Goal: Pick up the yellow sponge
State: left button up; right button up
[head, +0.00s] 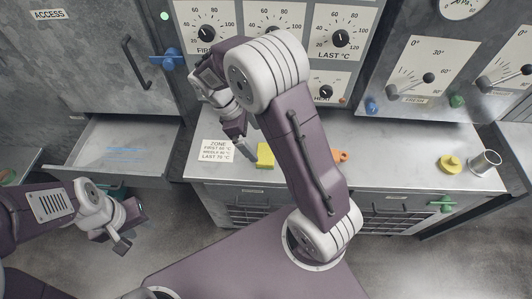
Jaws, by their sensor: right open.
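A yellow block that looks like the sponge (265,156) lies on the metal counter (385,172), just right of a printed zone card. My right arm crosses in front of it, and its right side may be partly hidden. My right gripper (243,146) is open, with its fingers pointing down just left of the sponge; I cannot tell whether they touch it. My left gripper (124,236) is low at the left, in front of the counter and away from the sponge; its jaw gap is not clear.
The zone card (216,151) lies on the counter. An orange item (341,156) shows right of my arm. A yellow round piece (450,164) and a metal cup (484,162) stand at the right. An open drawer (120,150) juts out at left. Dial panels (335,40) rise behind.

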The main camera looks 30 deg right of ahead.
aim_at(266, 153)
jog(key=x, duration=0.4)
jog(key=shift+d+r, duration=0.1)
jog(key=shift+d, duration=0.2)
jog(key=shift+f+b, duration=0.3)
jog(key=shift+f, duration=0.05)
jog(key=x, duration=0.4)
jog(key=shift+f+b, duration=0.15)
jog(key=shift+b, duration=0.2)
jog(key=shift+d+f, duration=0.15)
jog(key=shift+f, duration=0.05)
pick_arm(q)
jog(key=shift+d+f, duration=0.25)
jog(key=shift+f, duration=0.35)
pick_arm(e)
jog(key=shift+r, duration=0.1)
jog(key=c, duration=1.3)
jog(key=shift+o, duration=0.2)
jog(key=shift+r, duration=0.1)
